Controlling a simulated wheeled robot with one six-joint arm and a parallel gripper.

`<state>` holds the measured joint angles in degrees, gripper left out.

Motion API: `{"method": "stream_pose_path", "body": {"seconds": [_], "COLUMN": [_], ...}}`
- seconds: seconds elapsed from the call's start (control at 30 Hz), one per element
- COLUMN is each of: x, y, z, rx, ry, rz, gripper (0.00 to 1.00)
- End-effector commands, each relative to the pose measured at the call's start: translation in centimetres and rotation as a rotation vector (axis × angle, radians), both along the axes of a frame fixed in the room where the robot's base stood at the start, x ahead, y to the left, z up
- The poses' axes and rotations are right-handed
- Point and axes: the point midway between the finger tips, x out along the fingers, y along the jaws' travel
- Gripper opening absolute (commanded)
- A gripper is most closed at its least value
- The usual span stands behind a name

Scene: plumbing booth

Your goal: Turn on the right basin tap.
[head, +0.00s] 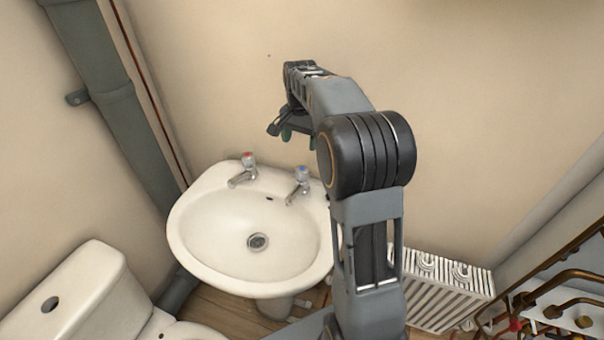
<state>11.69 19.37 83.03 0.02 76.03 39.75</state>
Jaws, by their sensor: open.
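The white basin (205,258) is against the wall left of my arm. Two chrome taps stand on its back ledge. The left tap (243,171) has a red-marked top. The right tap (299,186) has a blue-marked top and its spout points down and left over the bowl. No water shows from either tap. My gripper (286,136) appears above and slightly left of the right tap in this view, apart from it. It is open and seems empty, with its green-tipped fingers partly hidden by my arm.
A white toilet cistern (75,295) stands at lower left, next to a large grey pipe (115,105). A white radiator (440,290) is on the wall right of my arm. Copper pipes (560,285) with fittings stand at lower right. The wall above the basin is bare.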

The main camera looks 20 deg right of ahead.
Motion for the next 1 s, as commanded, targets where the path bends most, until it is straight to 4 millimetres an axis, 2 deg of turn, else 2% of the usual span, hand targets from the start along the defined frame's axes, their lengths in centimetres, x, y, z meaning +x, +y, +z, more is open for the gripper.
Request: {"method": "stream_pose_path", "body": {"seconds": [0.1, 0.27, 0.8, 1.0], "x": [1.2, 1.8, 1.8, 1.8], "y": [-0.9, -1.4, -1.4, -1.4], "z": [-0.7, -1.9, -11.5, -13.8], "rx": [0.004, 0.006, 0.007, 0.007], "ry": [0.017, 0.028, 0.031, 0.029], "rz": [-0.056, -0.088, -0.089, -0.088], "gripper": [0.76, 0.76, 0.76, 0.76]}}
